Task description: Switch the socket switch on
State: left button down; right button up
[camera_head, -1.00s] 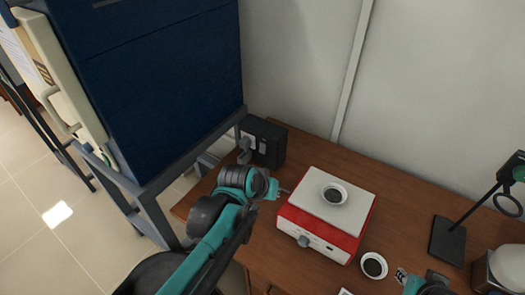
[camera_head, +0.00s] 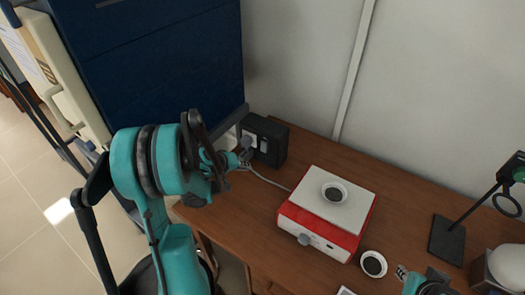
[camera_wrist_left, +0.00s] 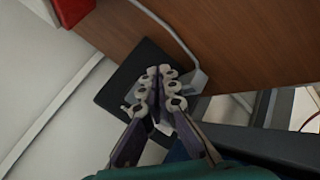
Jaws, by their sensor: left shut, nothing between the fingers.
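The black socket box (camera_head: 270,139) stands on the back left of the wooden table, against the wall. Its front has a light plate with a small dark part (camera_head: 264,145), and a grey plug with a white cable sits at its left. My left gripper (camera_head: 240,157) is shut and empty, just in front of the socket box. In the left wrist view the shut fingertips (camera_wrist_left: 162,72) overlap the black box (camera_wrist_left: 115,92), beside the plug (camera_wrist_left: 196,82); the fingers hide the switch there. Contact cannot be told. My right gripper (camera_head: 402,273) shows only partly at the bottom.
A red and white hotplate (camera_head: 325,212) with a small dish on top stands right of the socket. Another dish (camera_head: 374,264) lies in front of it. A dark blue cabinet (camera_head: 160,75) stands at the left, and a stand with a ring (camera_head: 447,240) at the right.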

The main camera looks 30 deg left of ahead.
aim_at(264, 147)
pick_arm(q)
jog(key=shift+a+f, duration=0.3)
jog(key=shift+a, duration=0.05)
jog(key=w+f, duration=0.1)
jog(key=w, duration=0.7)
jog(key=shift+w+d, duration=0.35)
jog(key=shift+w, duration=0.05)
jog(key=shift+w+f, duration=0.15)
dwell(1.2)
jog(key=shift+w+b, duration=0.25)
jog(key=shift+b, duration=0.05)
jog(key=shift+w, duration=0.35)
dwell(0.6)
jog(key=shift+s, duration=0.1)
jog(key=shift+s, duration=0.75)
